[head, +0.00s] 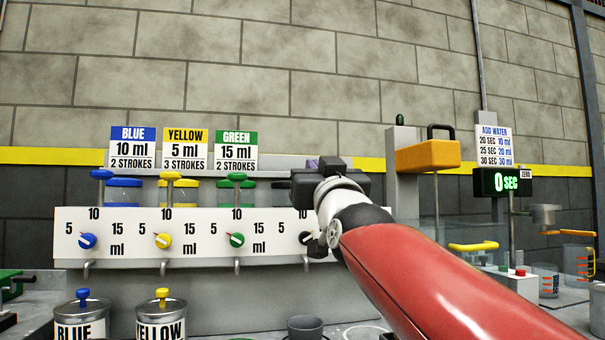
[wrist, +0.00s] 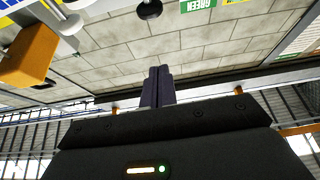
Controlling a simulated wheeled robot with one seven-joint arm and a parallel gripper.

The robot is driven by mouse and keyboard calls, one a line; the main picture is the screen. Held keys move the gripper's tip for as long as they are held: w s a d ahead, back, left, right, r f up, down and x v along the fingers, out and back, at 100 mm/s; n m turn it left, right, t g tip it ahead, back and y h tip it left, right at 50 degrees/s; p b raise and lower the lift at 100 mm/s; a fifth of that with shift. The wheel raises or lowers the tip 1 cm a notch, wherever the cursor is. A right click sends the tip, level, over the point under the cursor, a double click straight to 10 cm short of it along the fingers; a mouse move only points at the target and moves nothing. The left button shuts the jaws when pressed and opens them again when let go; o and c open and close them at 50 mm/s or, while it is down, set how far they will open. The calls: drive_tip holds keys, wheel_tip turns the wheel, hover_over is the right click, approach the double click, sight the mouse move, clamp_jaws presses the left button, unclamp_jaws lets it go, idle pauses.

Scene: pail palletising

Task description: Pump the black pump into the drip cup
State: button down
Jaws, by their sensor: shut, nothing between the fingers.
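The black pump is mostly hidden behind my gripper in the head view; part of its dark jar (head: 281,194) shows left of the gripper. A round black knob (wrist: 149,10), which looks like the pump's top, is at the top edge of the wrist view, apart from the fingers. My gripper (head: 313,164) is at the pump station's right end, in front of the pump. Its dark fingers (wrist: 157,86) are shut together and empty. The grey drip cup (head: 305,326) stands low under the panel's right end. Its inside is not visible.
The white dial panel (head: 130,222) has blue, yellow, green and black dials. Blue (head: 102,175), yellow (head: 170,177) and green (head: 237,178) pumps stand behind it. An orange block (head: 428,155) on a grey post is close right of my gripper. Labelled pails (head: 82,325) stand front left.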

drive_tip(key=p+x, duration=0.5)
drive_tip(key=x, duration=0.5)
drive_tip(key=shift+w+f+b, duration=0.15)
drive_tip(key=shift+f+b, duration=0.5)
drive_tip(key=shift+f, duration=0.4)
drive_tip(key=shift+w+f+b, duration=0.15)
drive_tip(key=shift+f+b, duration=0.45)
drive_tip(key=shift+f, duration=0.4)
wheel_tip(320, 180, down, 4)
drive_tip(key=b, duration=0.3)
drive_tip(key=shift+f+b, duration=0.15)
drive_tip(key=shift+b, duration=0.25)
